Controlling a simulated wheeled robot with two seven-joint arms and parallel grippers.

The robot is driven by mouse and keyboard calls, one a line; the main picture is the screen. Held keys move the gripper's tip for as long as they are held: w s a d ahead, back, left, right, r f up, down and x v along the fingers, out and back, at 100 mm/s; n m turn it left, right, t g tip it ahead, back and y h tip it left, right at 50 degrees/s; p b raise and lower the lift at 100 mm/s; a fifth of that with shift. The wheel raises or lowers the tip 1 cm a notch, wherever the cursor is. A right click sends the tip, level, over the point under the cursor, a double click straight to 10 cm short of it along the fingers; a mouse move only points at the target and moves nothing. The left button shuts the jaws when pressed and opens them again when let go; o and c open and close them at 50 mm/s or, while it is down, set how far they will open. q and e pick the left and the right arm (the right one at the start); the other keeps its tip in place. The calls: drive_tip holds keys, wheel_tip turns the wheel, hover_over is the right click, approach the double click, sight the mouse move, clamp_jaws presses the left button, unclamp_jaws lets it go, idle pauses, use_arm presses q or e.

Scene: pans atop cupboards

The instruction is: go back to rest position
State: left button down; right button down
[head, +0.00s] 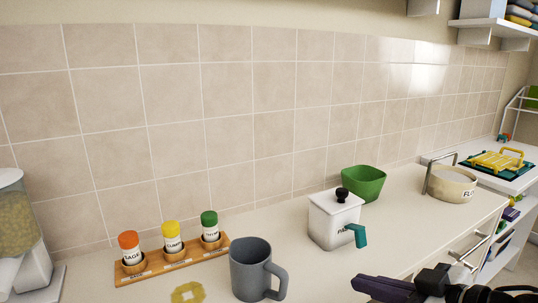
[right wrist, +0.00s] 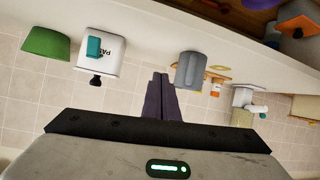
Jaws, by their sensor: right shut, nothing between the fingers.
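My right gripper (head: 364,284) shows at the bottom right of the head view, in front of the counter. In the right wrist view its two dark fingers (right wrist: 160,78) are together, with nothing between them. The wrist picture is upside down. The fingers show there between the white canister (right wrist: 103,50) and the grey mug (right wrist: 189,70), apart from both in the picture. My left gripper is not in view.
On the counter (head: 395,231) stand the grey mug (head: 251,270), white canister (head: 333,222), green bowl (head: 364,184), spice rack (head: 172,262) and beige pot (head: 455,185). A dispenser (head: 20,235) stands far left. A tiled wall (head: 230,90) is behind; a shelf (head: 487,27) hangs upper right.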

drive_tip(key=s+a+f+m+g+h, duration=0.1)
drive_tip(key=s+a+f, duration=0.15)
drive_tip(key=f, duration=0.35)
drive_tip(key=s+a+f+h, duration=0.1)
drive_tip(key=s+f, duration=0.3)
drive_tip(key=f, duration=0.1)
drive_tip(key=s+d+f+m+g+h, duration=0.2)
drive_tip(key=s+d+f+m+g, duration=0.15)
drive_tip(key=s+f, duration=0.45)
drive_tip(key=s+d+f+m+g+h, duration=0.25)
drive_tip(key=s+d+f, duration=0.25)
drive_tip(key=s, duration=0.4)
drive_tip(key=w+a+f+t+y, duration=0.1)
drive_tip(key=w+a+f+t, duration=0.1)
drive_tip(key=f, duration=0.4)
drive_tip(key=w+a+f+n+t+y, duration=0.1)
drive_tip(key=w+a+f+t, duration=0.1)
drive_tip(key=f, duration=0.4)
drive_tip(key=shift+a+f+t, duration=0.35)
drive_tip(key=shift+a+t, duration=0.25)
drive_tip(key=shift+a, duration=0.1)
